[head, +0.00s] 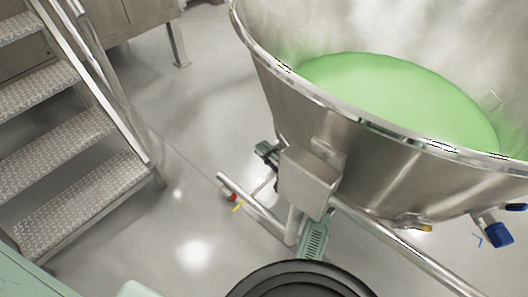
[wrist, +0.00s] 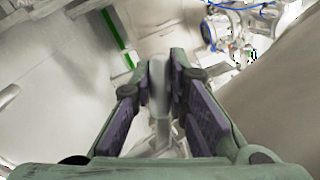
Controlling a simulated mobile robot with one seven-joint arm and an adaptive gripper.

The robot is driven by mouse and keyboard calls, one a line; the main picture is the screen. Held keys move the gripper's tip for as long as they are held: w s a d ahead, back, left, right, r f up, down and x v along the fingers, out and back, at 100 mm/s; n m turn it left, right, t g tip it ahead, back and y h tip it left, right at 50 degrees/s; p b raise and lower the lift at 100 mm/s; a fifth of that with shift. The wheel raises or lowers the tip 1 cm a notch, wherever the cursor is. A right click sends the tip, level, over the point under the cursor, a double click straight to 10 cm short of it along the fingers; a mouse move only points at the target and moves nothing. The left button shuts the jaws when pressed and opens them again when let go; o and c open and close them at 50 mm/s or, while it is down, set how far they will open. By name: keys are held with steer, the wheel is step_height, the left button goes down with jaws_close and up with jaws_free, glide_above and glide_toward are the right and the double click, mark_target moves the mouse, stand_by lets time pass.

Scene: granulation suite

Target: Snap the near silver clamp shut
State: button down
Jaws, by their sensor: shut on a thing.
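In the wrist view my gripper (wrist: 166,70) has its two green fingers with dark purple pads closed on a narrow silver-grey piece (wrist: 158,92). This piece looks like the lever of the near silver clamp. The clamp's body is mostly hidden by the fingers, so I cannot tell whether it is open or shut. In the head view I cannot make out the clamp for certain. A small dark green part (head: 266,152) shows beside the steel box under the bowl; it may be part of my gripper.
A large steel bowl (head: 350,115) with green contents fills the right. A steel box (head: 309,180) and pipes sit below it. Metal steps (head: 75,145) stand at left. Floor between (head: 195,130) is clear.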

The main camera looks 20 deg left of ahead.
stand_by(0.3)
steer(key=c, duration=1.6)
jaws_free()
steer(key=shift+o, duration=0.2)
